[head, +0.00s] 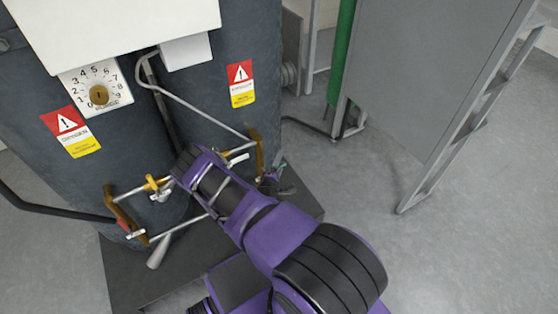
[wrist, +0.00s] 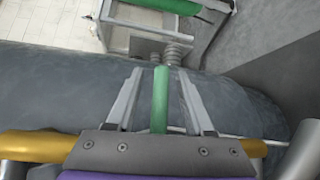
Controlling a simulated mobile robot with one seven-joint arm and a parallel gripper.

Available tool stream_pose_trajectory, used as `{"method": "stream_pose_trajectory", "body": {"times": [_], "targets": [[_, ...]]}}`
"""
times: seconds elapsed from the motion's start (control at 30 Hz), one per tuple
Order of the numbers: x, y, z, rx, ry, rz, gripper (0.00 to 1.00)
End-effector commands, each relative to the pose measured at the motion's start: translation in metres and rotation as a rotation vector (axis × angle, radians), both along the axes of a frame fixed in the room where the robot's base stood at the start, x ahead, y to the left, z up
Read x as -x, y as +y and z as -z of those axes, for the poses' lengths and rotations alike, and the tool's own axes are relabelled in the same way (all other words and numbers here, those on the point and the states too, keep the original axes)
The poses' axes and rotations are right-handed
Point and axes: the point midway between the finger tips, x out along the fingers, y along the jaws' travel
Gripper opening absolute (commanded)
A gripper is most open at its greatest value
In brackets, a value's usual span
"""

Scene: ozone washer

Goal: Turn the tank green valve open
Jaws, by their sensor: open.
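The green valve handle (wrist: 160,98) stands upright in the middle of the wrist view, in front of the dark grey tank (wrist: 60,85). My gripper (wrist: 161,78) is open, with one finger on each side of the handle. Gaps show between the handle and both fingers. The base of the handle is hidden behind my gripper's body. In the head view, a small bit of green (head: 282,164) shows beside my gripper (head: 274,182), at the right of the tank's brass fittings. My arm hides part of the pipework there.
Brass fittings and thin pipes (head: 150,185) run along the tank front, close to my arm. A black hose (head: 50,208) comes in from the left. A grey panel on a metal frame (head: 425,75) stands at the right. The floor at the right is clear.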

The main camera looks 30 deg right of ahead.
Motion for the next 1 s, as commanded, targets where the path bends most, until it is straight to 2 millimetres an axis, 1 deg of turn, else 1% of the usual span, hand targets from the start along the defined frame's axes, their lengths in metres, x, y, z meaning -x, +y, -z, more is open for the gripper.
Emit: {"method": "stream_pose_trajectory", "body": {"times": [0.1, 0.17, 0.3, 0.4, 1.0], "targets": [[0.0000, 0.0000, 0.0001, 0.000, 0.000, 0.000, 0.53], [0.0001, 0.0001, 0.0001, 0.000, 0.000, 0.000, 0.42], [0.0000, 0.0001, 0.0000, 0.000, 0.000, 0.000, 0.17], [-0.0001, 0.0002, 0.0000, 0.000, 0.000, 0.000, 0.00], [-0.0006, 0.0005, 0.0000, -0.001, -0.001, 0.000, 0.00]]}}
